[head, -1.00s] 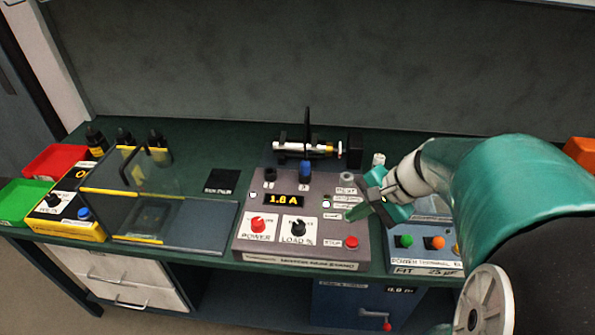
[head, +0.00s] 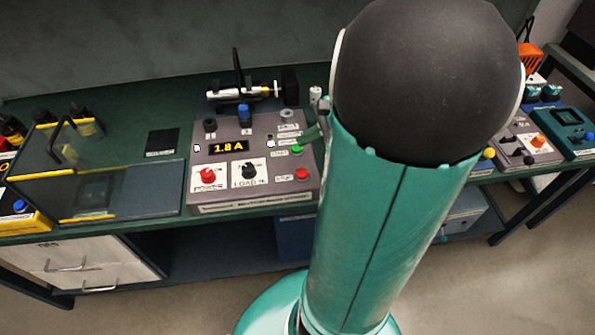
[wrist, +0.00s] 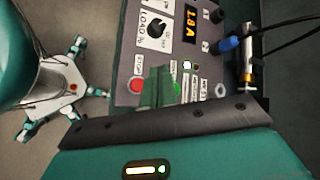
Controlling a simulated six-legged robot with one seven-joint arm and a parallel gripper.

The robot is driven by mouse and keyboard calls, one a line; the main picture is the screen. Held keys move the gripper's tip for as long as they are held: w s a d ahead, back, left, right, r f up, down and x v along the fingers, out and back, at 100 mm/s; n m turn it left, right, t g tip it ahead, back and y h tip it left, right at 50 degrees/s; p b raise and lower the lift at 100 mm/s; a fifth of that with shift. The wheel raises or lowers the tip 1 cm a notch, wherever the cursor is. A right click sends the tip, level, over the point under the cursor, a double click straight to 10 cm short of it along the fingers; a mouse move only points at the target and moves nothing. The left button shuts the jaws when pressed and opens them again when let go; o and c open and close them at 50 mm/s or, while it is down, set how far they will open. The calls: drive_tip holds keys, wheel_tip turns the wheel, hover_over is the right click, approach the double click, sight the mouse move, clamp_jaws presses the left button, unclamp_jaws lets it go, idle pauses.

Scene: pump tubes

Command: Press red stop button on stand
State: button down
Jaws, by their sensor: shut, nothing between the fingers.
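The panel also carries a red power knob (head: 208,176), a black load knob (head: 249,171) and a 1.8 A display (head: 228,146). A syringe-like device (head: 240,93) stands behind it. A clear hinged cover (head: 85,160) is at left. My arm blocks the bench right of the stand.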

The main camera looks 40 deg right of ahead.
sight(306, 172)
drive_tip(key=shift+f, duration=0.1)
drive_tip(key=shift+f, duration=4.3)
drive_tip(key=shift+f, duration=0.15)
drive_tip(key=shift+f, duration=0.3)
drive_tip(key=shift+f, duration=0.6)
drive_tip(key=shift+r, duration=1.05)
drive_tip(key=shift+r, duration=0.1)
drive_tip(key=shift+r, duration=2.4)
